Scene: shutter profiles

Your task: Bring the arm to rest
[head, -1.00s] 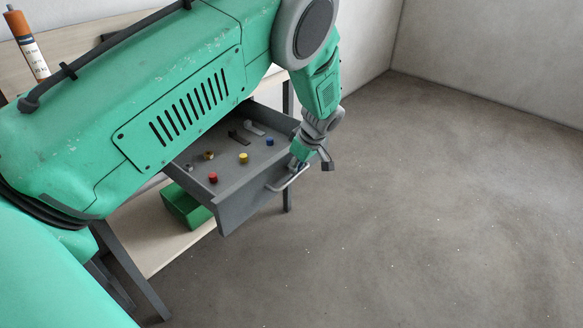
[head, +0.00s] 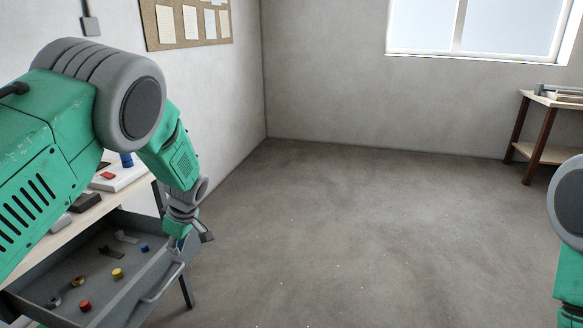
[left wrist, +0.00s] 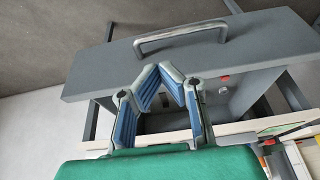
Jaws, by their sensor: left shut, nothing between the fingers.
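My left arm comes in from the left in the head view, and its gripper (head: 184,242) hangs by the front of the open grey drawer, close to the handle. In the left wrist view the left gripper (left wrist: 172,70) has its blue-padded fingers angled together at the tips, with nothing between them. The drawer front (left wrist: 120,72) and its bar handle (left wrist: 180,38) lie beyond the fingertips. The handle also shows in the head view (head: 163,284). Whether the gripper touches the drawer cannot be told. My right arm shows only partly at the right edge; its gripper is out of frame.
The drawer holds a red knob (head: 85,305), a yellow knob (head: 117,273), a blue knob (head: 144,248) and other small parts. The workbench (head: 84,212) stands at the left. A side table (head: 540,152) stands at the far right. The floor between is clear.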

